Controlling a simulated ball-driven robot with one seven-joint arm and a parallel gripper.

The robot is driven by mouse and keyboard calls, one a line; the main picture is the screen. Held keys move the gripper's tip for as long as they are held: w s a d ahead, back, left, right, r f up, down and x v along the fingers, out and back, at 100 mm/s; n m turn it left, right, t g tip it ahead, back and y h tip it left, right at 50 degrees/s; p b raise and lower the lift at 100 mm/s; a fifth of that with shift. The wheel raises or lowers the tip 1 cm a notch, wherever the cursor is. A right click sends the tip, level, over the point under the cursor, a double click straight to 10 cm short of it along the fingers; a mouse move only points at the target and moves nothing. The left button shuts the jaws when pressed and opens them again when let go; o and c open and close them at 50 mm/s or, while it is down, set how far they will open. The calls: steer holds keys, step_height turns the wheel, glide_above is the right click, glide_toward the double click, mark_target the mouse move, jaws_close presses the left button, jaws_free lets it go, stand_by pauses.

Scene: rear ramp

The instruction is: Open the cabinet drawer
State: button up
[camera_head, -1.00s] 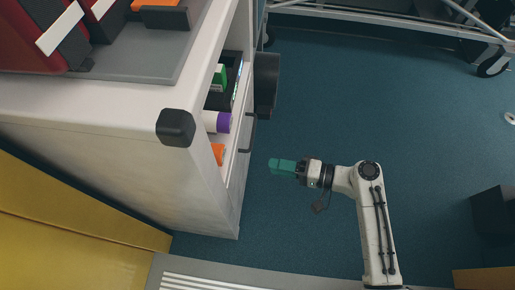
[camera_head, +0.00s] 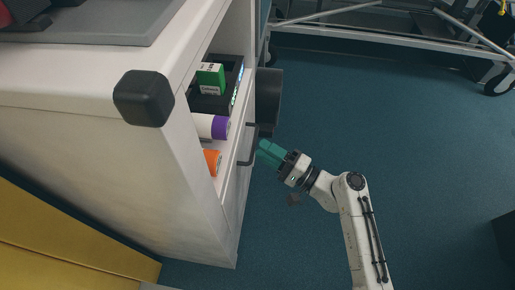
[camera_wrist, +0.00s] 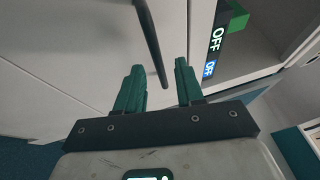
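The white cabinet (camera_head: 185,190) stands at the left in the head view, with its drawer front (camera_head: 237,180) facing right. A dark bar handle (camera_head: 250,146) sticks out from the drawer front. My gripper (camera_head: 263,150), with green fingers, is just right of the handle. In the wrist view the handle (camera_wrist: 152,42) runs down from the top, and its lower end lies between my two spread green fingers (camera_wrist: 158,88). The fingers are open and do not appear to grip the handle. The drawer looks shut.
A wheeled metal frame (camera_head: 400,50) stands at the back. Blue floor (camera_head: 420,170) is free to the right.

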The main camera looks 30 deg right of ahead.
steer(key=shift+x, duration=1.45)
steer(key=c, duration=0.6)
jaws_close()
steer(key=shift+r, duration=0.1)
